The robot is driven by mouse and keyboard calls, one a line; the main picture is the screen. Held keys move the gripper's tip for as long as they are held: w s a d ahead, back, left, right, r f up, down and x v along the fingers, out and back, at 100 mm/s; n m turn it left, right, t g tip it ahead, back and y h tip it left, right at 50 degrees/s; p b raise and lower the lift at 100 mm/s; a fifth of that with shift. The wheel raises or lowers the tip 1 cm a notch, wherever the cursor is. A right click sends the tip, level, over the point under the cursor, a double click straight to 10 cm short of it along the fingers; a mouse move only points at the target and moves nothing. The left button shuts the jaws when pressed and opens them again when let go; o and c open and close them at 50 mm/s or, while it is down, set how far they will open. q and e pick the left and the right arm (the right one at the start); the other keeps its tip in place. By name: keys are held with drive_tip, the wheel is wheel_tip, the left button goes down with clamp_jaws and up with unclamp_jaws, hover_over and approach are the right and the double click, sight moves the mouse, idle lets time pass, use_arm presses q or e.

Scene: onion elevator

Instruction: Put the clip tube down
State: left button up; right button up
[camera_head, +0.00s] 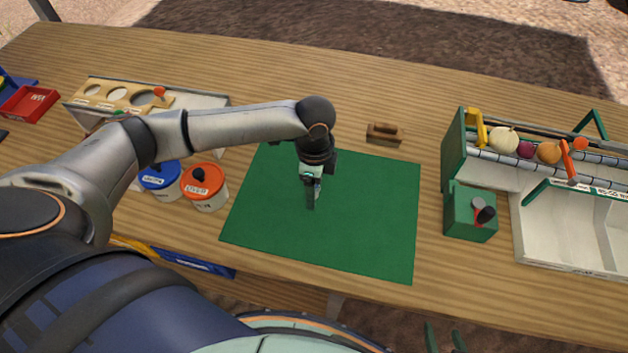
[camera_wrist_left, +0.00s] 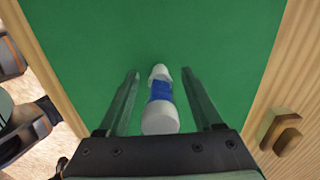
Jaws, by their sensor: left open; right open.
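The clip tube (camera_wrist_left: 160,95), white with a blue band, shows in the left wrist view between the fingers of my left gripper (camera_wrist_left: 160,75). Clear gaps show on both sides of the tube. It appears to lie on the green mat (camera_head: 370,220), though contact beneath it is not clear. In the head view my left gripper (camera_head: 311,195) points down over the mat's middle and largely hides the tube. My right gripper (camera_head: 444,335) is open and empty at the bottom edge, off the table's front.
A brown wooden block (camera_head: 384,134) stands behind the mat. Blue-lidded (camera_head: 160,177) and red-lidded (camera_head: 204,185) tubs stand left of it. A green box (camera_head: 470,212) and a white tray (camera_head: 560,230) stand right. The mat's right half is clear.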

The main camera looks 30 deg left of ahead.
use_arm(q)
drive_tip(key=shift+c, duration=0.3)
clamp_jaws()
drive_tip(key=shift+r, duration=0.15)
idle(0.3)
